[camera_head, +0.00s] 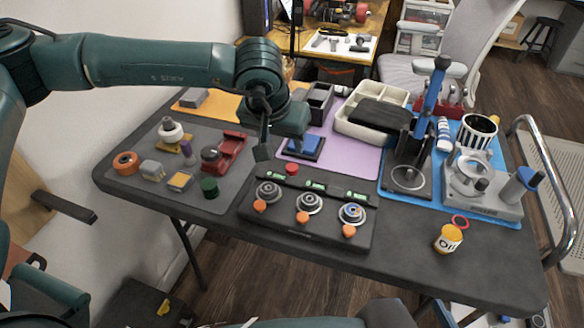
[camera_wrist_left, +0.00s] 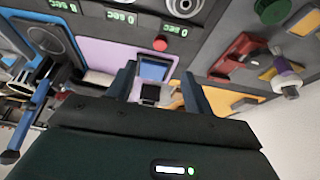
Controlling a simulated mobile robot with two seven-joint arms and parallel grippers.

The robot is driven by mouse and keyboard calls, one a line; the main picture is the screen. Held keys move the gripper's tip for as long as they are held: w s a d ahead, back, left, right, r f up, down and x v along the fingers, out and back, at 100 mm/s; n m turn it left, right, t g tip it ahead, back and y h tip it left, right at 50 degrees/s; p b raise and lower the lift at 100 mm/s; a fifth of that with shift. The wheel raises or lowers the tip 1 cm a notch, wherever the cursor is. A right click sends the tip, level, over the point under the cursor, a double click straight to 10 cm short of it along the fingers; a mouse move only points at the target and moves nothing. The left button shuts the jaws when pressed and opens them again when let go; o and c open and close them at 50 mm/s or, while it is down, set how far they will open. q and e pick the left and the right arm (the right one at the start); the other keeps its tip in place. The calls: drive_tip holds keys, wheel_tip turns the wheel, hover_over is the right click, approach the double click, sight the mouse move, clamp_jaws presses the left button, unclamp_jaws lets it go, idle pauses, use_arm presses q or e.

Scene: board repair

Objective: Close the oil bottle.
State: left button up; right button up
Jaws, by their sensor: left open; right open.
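A small orange-yellow bottle with a pale label (camera_head: 447,239), which looks like the oil bottle, is near the front right of the dark table. A red ring (camera_head: 460,221) shows just behind its top; I cannot tell whether it is joined to the bottle. My left gripper (camera_head: 280,147) is far to the left of the bottle, above the table's back middle. In the left wrist view its two fingers (camera_wrist_left: 159,92) are spread apart with nothing held, near a blue square block (camera_wrist_left: 154,70). The bottle is not clear in the left wrist view.
A black panel with dials (camera_head: 310,207) lies front centre. A grey mat (camera_head: 213,152) with several small parts is at left. A blue mat (camera_head: 430,195) carries a black stand and a grey machine (camera_head: 487,190) behind the bottle. The table is clear around the bottle's front.

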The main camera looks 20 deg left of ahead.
use_arm(q)
approach(291, 168)
drive_tip(key=x, duration=0.2)
drive_tip(key=shift+s+d+f, duration=0.1)
drive_tip(key=shift+d+f, duration=0.1)
drive_tip(key=shift+f, duration=0.3)
drive_tip(key=shift+w+b+x, duration=0.1)
drive_tip(key=shift+b+x, duration=0.1)
drive_tip(key=shift+x, duration=1.1)
drive_tip(key=shift+w+b+x, duration=0.15)
drive_tip(key=shift+x, duration=1.2)
drive_tip(key=shift+a, duration=0.15)
drive_tip(key=c, duration=1.1)
wheel_tip(291, 168, up, 10)
drive_tip(key=shift+r+p, duration=0.2)
drive_tip(key=shift+p, duration=0.15)
